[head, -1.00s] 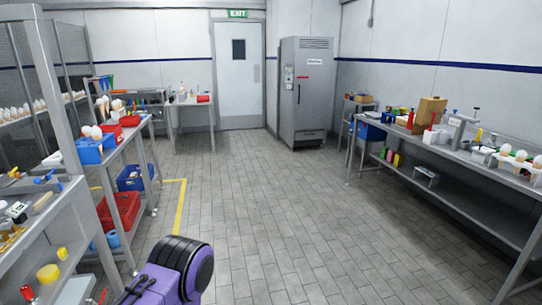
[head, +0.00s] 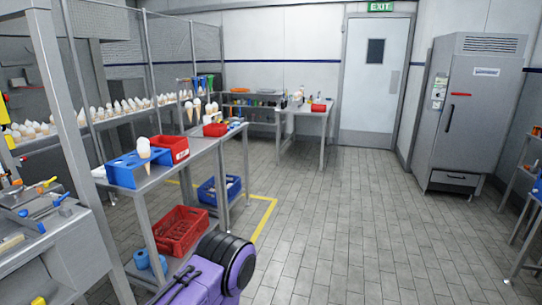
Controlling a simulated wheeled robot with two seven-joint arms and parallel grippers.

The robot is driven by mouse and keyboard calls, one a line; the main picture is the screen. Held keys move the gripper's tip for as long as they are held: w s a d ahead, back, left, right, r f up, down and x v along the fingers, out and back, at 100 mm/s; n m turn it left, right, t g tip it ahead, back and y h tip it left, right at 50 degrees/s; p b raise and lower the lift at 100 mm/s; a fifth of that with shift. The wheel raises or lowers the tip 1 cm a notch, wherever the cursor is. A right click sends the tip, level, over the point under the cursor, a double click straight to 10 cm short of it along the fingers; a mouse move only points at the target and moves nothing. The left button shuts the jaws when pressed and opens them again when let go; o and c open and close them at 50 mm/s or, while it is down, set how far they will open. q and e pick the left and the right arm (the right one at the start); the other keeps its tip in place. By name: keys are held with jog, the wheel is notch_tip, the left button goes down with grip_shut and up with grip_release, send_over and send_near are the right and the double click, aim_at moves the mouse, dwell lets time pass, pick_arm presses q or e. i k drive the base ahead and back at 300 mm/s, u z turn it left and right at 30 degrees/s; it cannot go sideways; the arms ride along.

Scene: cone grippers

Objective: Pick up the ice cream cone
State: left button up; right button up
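Several ice cream cones are in view in the head view. One white-topped cone (head: 144,150) stands upright in a blue holder (head: 124,173) on the near end of a metal table at left. More cones (head: 197,108) stand farther back on the same table, near a red bin. A long row of white-topped cones (head: 115,109) lines a shelf behind it at left. I cannot tell which cone the task names. Neither gripper is in view.
The metal table (head: 190,163) holds a red box (head: 170,149); red (head: 181,231) and blue (head: 219,190) crates sit below it. A cluttered workbench (head: 50,240) is at near left. A grey cabinet (head: 468,115) stands at right. The tiled floor (head: 340,220) in the middle is clear.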

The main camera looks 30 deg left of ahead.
aim_at(143, 148)
jog(key=u, duration=0.5)
jog(key=i, duration=1.5)
jog(key=u, duration=0.9)
